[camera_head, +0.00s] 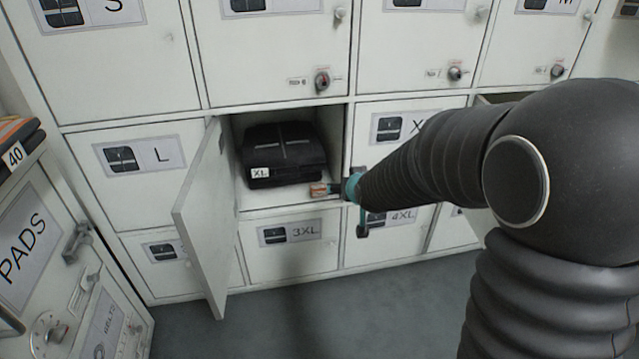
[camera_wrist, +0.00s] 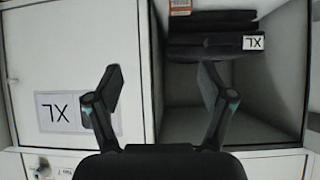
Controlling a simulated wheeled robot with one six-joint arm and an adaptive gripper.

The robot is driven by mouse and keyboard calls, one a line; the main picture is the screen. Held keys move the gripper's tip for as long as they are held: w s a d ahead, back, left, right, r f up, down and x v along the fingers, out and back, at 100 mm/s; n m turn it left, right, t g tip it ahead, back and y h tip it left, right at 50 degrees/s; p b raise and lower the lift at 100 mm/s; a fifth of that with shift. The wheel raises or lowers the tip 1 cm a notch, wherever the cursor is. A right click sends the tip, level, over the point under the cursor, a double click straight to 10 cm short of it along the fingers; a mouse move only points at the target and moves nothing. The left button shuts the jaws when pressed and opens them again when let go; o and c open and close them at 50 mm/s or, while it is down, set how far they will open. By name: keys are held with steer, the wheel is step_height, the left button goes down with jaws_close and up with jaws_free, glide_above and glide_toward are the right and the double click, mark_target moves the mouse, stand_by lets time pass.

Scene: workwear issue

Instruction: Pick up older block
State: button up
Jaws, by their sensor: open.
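No block marked as older can be made out. A small orange-and-white box (camera_head: 325,190) lies at the front right of the open compartment's floor, next to a black folded garment (camera_head: 284,152) labelled XL. In the wrist view, which is upside down, the box (camera_wrist: 180,7) shows at the top edge, partly cut off, and the garment (camera_wrist: 215,38) beside it. My gripper (camera_head: 352,192) is open and empty at the compartment's right edge. In the wrist view its fingers (camera_wrist: 161,78) straddle the upright partition, apart from the box.
The open compartment's door (camera_head: 207,215) swings out on the left. The partition (camera_wrist: 151,70) and a closed, labelled door (camera_wrist: 75,75) stand in front of my gripper. A cabinet marked PADS (camera_head: 35,245) stands at left. Grey floor (camera_head: 300,320) in front is clear.

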steer(key=t, duration=0.1)
glide_toward(319, 189)
steer(key=shift+n+y, duration=0.3)
steer(key=shift+y, duration=0.1)
steer(key=x, duration=1.1)
steer(key=shift+d+b, duration=0.25)
steer(key=shift+b, duration=0.1)
steer(key=c, duration=1)
